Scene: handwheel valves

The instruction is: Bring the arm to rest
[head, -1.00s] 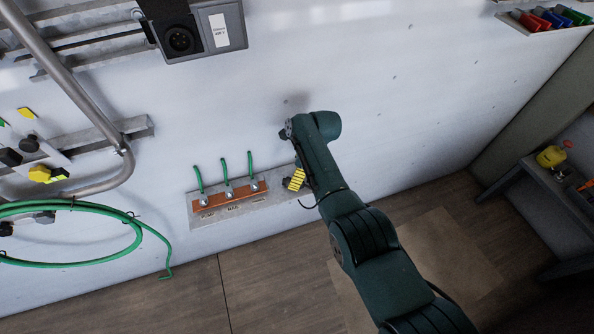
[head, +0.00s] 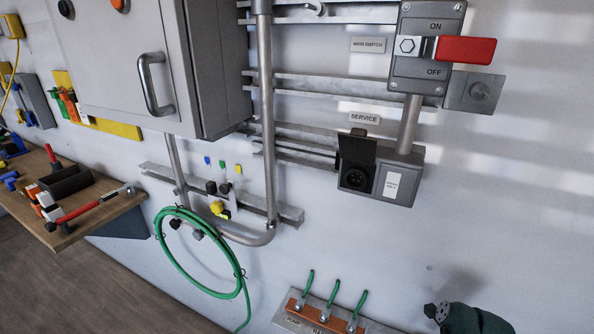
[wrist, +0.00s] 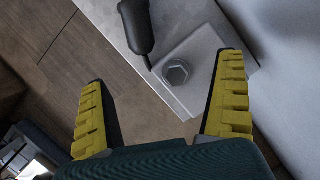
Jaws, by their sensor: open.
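My gripper (wrist: 165,112) shows in the wrist view with its two yellow ribbed fingers spread wide apart and nothing between them. Beyond the fingers, a grey metal plate (wrist: 193,92) with a hex bolt (wrist: 176,72) is in view, apart from the fingertips. A black handle-like part (wrist: 137,25) hangs beside the bolt. In the head view only a dark green part of my arm (head: 475,320) shows at the lower right, in front of the wall. The gripper's fingers are out of that view.
A copper bar (head: 325,314) with several green wires sits low on the wall, left of my arm. A green hose coil (head: 168,262) hangs by a grey pipe. A grey cabinet (head: 110,70), a red-handled main switch (head: 465,50) and a tool shelf (head: 75,215) are further off.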

